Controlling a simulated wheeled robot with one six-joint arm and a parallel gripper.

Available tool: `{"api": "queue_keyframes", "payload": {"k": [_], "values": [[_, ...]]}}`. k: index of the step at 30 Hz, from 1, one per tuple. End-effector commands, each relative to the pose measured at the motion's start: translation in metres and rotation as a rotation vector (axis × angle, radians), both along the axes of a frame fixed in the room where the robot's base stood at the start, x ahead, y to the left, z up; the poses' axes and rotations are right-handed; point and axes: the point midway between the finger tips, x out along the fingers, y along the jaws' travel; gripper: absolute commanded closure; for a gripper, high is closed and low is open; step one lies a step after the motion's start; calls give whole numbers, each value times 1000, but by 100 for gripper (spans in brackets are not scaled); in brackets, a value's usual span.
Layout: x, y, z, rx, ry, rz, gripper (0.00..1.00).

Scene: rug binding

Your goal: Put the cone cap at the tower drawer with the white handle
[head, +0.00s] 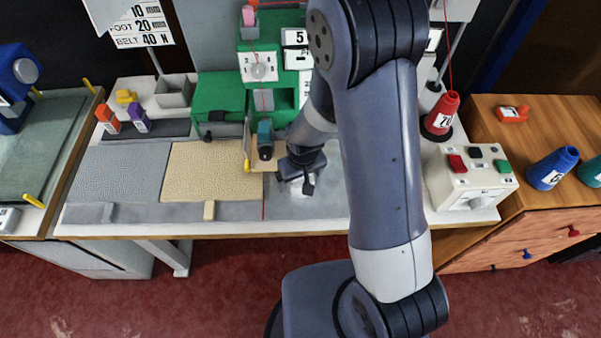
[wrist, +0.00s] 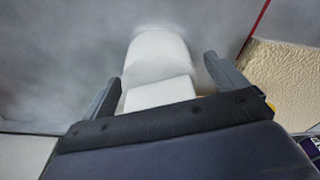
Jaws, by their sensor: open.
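A white piece with a rounded far end, which looks like the cone cap (wrist: 158,52), lies on the grey bench surface in the wrist view. My gripper (wrist: 163,72) is open, with one finger on each side of it; I cannot tell whether either finger touches it. In the head view my gripper (head: 298,187) is low over the front of the bench, and only a bit of white shows under it. The wooden drawer tower (head: 481,245) stands at the right, with red, blue and dark handles on its front. I see no white handle.
A tan rug piece (head: 210,165) lies left of my gripper, beside a teal-and-black tool (head: 265,140). A switch box (head: 470,178) and a red cone (head: 441,112) stand on the bench's right.

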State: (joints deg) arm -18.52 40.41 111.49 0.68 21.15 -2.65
Motion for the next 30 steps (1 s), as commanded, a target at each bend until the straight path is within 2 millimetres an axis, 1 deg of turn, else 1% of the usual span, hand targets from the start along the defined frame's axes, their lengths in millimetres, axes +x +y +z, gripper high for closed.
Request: {"api": "queue_keyframes", "payload": {"k": [3,21,30], "values": [[0,0,0,0,0,0,8],[0,0,0,0,0,0,57],[0,0,2,0,0,0,57]]}}
